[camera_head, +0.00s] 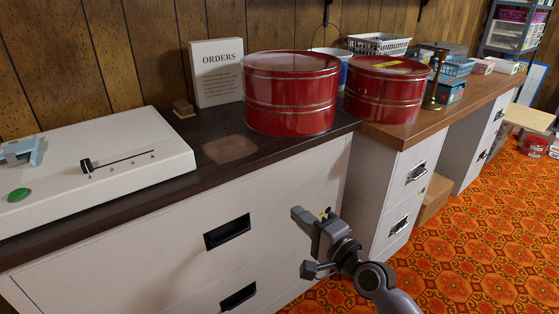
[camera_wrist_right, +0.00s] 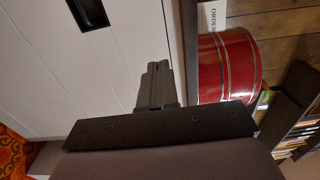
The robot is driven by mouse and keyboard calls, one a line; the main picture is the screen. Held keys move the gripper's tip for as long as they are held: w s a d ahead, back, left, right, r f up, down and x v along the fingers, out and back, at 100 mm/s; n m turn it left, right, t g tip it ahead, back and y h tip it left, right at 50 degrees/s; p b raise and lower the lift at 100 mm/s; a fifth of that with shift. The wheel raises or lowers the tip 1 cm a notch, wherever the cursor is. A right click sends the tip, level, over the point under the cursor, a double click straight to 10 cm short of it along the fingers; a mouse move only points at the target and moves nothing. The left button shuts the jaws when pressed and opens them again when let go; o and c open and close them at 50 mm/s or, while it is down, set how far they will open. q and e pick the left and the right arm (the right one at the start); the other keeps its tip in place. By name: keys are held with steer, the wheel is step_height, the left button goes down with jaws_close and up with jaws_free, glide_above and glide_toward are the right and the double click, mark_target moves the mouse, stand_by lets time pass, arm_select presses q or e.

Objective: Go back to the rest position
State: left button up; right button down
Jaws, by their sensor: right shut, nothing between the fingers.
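My right gripper (camera_head: 312,218) is in front of the white drawer cabinet, below the dark countertop's edge. It is shut and empty. In the right wrist view its fingers (camera_wrist_right: 157,84) are together, with the cabinet front (camera_wrist_right: 95,75) behind them. My left gripper is in neither view.
Two red round tins (camera_head: 291,95) (camera_head: 385,92) stand on the counters. A white box with a slider and green button (camera_head: 90,165) lies at left. An ORDERS sign (camera_head: 217,72) stands at the back.

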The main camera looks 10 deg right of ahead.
steer(key=s+d+f+n+g+h, duration=0.25)
steer(key=s+f+n, duration=0.45)
steer(key=s, duration=0.5)
steer(key=s+d+f+n+g+h, duration=0.25)
steer(key=s+f+n, duration=0.5)
steer(key=s, duration=0.45)
arm_select(q)
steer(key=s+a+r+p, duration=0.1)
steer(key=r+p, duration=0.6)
steer(key=p, duration=0.4)
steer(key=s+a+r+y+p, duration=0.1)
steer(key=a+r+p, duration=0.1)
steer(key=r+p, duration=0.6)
steer(key=p, duration=0.2)
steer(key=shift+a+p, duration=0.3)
steer(key=shift+p, duration=0.05)
arm_select(e)
steer(key=s+d+r+h, duration=0.1)
steer(key=d+r, duration=0.1)
steer(key=r, duration=0.5)
steer(key=s+d+r, duration=0.1)
steer(key=d+r, duration=0.1)
steer(key=r, duration=0.6)
steer(key=shift+d+h, duration=0.25)
steer(key=shift+h, duration=0.15)
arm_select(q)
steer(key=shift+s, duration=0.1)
